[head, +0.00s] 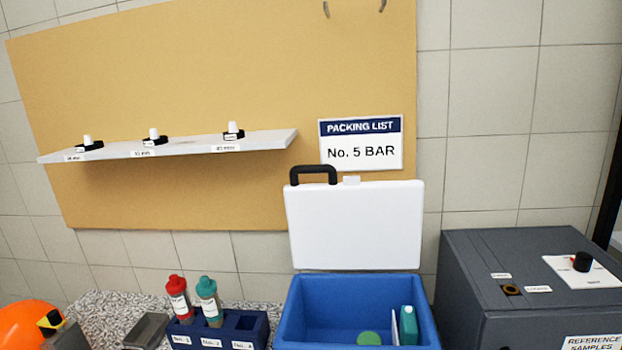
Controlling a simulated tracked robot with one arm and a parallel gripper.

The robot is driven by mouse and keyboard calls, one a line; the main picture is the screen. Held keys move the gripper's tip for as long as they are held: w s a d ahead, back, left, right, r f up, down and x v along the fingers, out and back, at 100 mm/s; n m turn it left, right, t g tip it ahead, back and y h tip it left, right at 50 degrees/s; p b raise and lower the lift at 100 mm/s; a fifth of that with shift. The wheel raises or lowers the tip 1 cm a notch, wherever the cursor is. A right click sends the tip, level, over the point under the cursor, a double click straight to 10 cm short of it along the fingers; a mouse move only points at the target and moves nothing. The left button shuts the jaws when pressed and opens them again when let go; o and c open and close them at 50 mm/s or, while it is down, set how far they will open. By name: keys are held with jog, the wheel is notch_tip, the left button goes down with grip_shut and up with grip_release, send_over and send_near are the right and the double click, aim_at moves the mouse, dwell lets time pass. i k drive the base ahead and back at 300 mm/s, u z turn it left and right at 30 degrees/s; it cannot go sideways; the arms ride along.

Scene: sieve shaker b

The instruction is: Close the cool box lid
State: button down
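The cool box (289,318) is a blue open-topped box at the lower middle of the head view, cut off by the bottom edge. Its white lid (355,226) stands upright at the back of the box, so the box is open. My gripper is not in view.
Left of the box, a dark blue rack (240,325) holds a red-capped bottle (179,297) and a teal-capped bottle (209,301). A dark grey cabinet (470,280) with a black knob stands close on the right. A shelf (180,146) and packing list sign (361,143) are behind.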

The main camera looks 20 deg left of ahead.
aim_at(352, 224)
jog(key=u, duration=0.3)
jog(key=i, duration=1.05)
jog(key=u, duration=0.15)
